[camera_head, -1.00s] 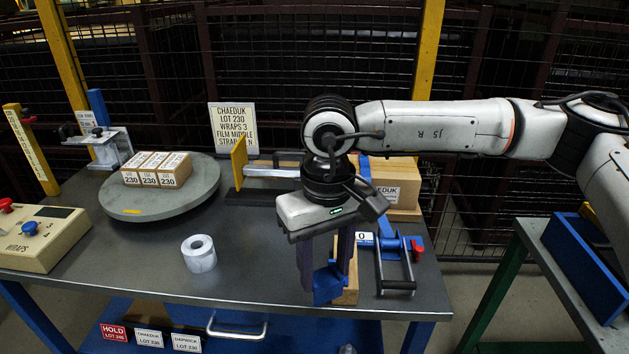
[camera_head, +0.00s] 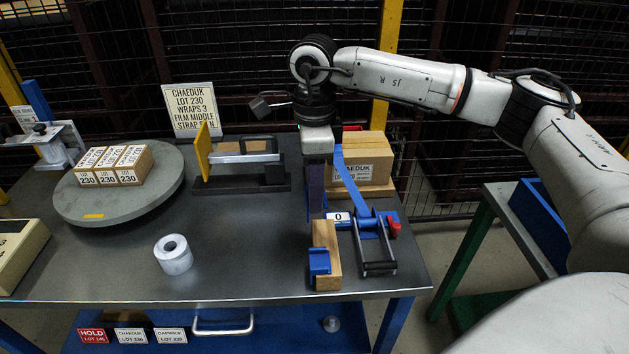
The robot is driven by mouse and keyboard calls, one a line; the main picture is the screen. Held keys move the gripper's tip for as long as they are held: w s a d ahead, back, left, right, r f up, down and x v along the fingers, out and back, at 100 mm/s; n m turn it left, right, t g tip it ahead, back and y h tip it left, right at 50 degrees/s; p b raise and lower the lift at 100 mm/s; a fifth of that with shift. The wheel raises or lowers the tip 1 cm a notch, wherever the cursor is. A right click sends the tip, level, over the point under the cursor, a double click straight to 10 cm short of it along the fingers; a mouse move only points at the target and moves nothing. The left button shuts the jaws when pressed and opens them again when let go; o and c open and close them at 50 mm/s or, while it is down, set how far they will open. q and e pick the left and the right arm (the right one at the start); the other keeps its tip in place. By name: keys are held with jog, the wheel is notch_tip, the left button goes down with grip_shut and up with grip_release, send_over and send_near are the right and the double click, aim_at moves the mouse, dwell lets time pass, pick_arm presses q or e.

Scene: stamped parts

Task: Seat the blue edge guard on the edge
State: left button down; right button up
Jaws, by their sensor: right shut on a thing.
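My right gripper (camera_head: 317,210) points down, left of the strapped carton (camera_head: 374,170) and behind a wooden block (camera_head: 326,236). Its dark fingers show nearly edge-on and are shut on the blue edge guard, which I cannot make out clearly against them. A blue piece (camera_head: 319,263) sits at the front of the wooden block, apart from the fingertips; I cannot tell whether it is a holder or another guard. A blue strap (camera_head: 352,185) runs from the carton down to a blue tensioner (camera_head: 371,226). The carton's left edge is partly hidden by my gripper. My left gripper is not in view.
A grey turntable (camera_head: 150,200) with small boxes stands at the left. A metal clamp frame with a yellow plate (camera_head: 203,152) is left of my gripper. A white roll (camera_head: 173,254) stands in front, with bare tabletop around it. A mesh fence closes the back.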

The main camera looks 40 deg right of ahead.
aim_at(317, 230)
jog(key=shift+d+f, duration=0.1)
jog(key=shift+f, duration=0.05)
jog(key=shift+f+b, duration=0.65)
jog(key=shift+f, duration=0.05)
notch_tip(317, 230, down, 2)
jog(key=shift+b, duration=0.75)
jog(key=shift+f+b, duration=0.5)
jog(key=shift+f, duration=0.2)
notch_tip(317, 230, down, 2)
jog(key=shift+b, duration=0.7)
jog(key=shift+f+b, duration=0.6)
jog(key=shift+f, duration=0.15)
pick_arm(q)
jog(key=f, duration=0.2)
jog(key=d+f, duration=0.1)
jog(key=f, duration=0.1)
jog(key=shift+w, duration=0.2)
pick_arm(e)
jog(key=shift+s+d+f, duration=0.1)
jog(key=shift+d, duration=0.05)
